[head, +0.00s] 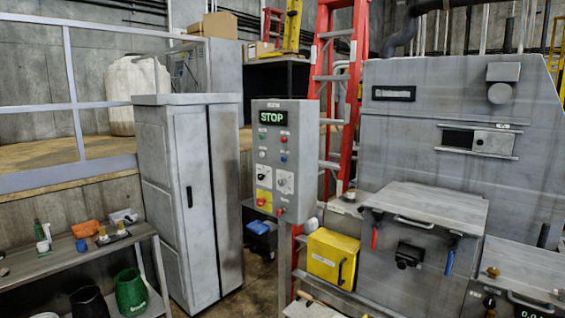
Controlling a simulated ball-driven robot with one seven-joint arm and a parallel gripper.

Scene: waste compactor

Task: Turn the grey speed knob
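A grey control box (274,217) stands on a post near the middle of the head view, with a display reading STOP (273,118) at its top. Rows of small green, red and blue buttons or lamps lie below the display. Lower down are two knobs on pale dials: a black knob (262,176) on the left and a grey knob (284,183) on the right. The labels by the knobs are too small to read. A red button (261,201) on a yellow plate sits below them. My gripper is not in view.
A tall grey cabinet (172,190) stands left of the box, and a bench (90,255) with small items and buckets is at the lower left. The large grey compactor (440,140), a yellow case (325,258) and a red ladder (318,70) are to the right and behind.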

